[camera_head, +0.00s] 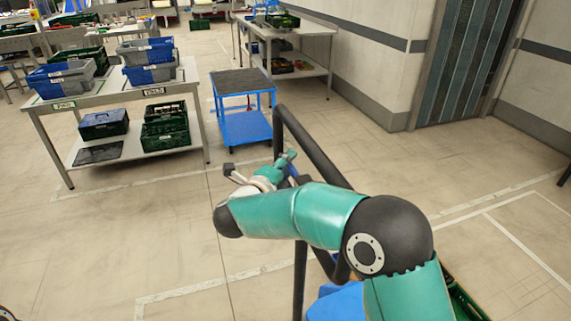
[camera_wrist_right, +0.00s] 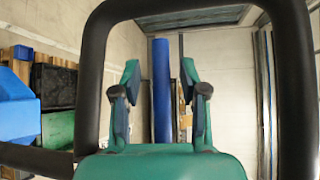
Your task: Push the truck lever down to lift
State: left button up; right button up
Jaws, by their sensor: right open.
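The truck's black tube handle (camera_head: 312,148) rises in front of me in the head view. In the right wrist view the handle (camera_wrist_right: 94,70) forms a loop around my gripper. My right gripper (camera_head: 287,158) is at the handle; its open fingers (camera_wrist_right: 160,75) also show in the right wrist view. A blue bar, which looks like the lever (camera_wrist_right: 161,85), stands upright in the picture between the fingers. Whether they touch it I cannot tell. Part of the truck's blue body (camera_head: 335,303) shows below my right arm, which hides much of it. My left gripper is not in view.
A table (camera_head: 117,95) with blue, grey and green crates stands at the left. A blue cart (camera_head: 245,125) stands beyond the handle, near another table (camera_head: 300,30). A green crate (camera_head: 465,303) shows at the lower right. The floor between is mostly clear.

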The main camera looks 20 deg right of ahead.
grip_shut()
dwell(0.3)
